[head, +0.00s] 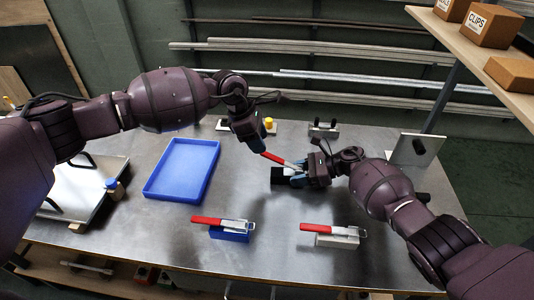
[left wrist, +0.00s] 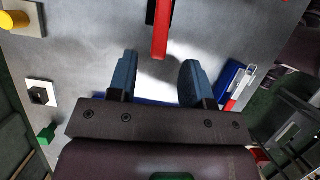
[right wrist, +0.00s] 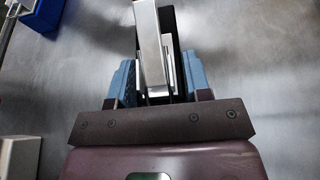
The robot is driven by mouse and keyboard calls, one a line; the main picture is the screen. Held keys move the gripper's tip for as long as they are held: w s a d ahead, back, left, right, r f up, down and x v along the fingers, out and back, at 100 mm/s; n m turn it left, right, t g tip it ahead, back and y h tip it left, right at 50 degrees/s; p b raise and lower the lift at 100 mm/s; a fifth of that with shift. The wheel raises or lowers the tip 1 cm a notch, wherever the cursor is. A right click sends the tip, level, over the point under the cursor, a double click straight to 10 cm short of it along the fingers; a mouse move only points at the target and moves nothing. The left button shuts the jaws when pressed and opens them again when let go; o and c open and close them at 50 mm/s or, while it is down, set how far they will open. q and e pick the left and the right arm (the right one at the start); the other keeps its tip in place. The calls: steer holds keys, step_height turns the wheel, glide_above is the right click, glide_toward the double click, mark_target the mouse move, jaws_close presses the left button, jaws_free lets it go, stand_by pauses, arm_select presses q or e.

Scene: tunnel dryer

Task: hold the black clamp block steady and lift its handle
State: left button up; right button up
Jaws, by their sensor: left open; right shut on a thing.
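The black clamp block (head: 278,175) stands on the steel table near the middle, also seen between the fingers in the right wrist view (right wrist: 172,28). My right gripper (head: 298,177) is shut on it from the right. Its metal bar shows in the right wrist view (right wrist: 149,45). The red handle (head: 271,158) slants up to the left from the block. My left gripper (head: 261,149) is open just above the handle's outer end. In the left wrist view, the red handle (left wrist: 160,38) lies ahead of the open fingers, roughly centred; contact cannot be told.
A blue clamp block (head: 230,236) and a white clamp block (head: 338,241), both with red handles, stand at the front. A blue tray (head: 147,190) lies left. A yellow knob (head: 269,122) is behind. A shelf with boxes (head: 486,25) overhangs at right.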

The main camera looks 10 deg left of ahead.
mark_target(267, 154)
arm_select(q)
steer(key=shift+x, duration=2.9)
steer(key=shift+a, duration=0.1)
jaws_close()
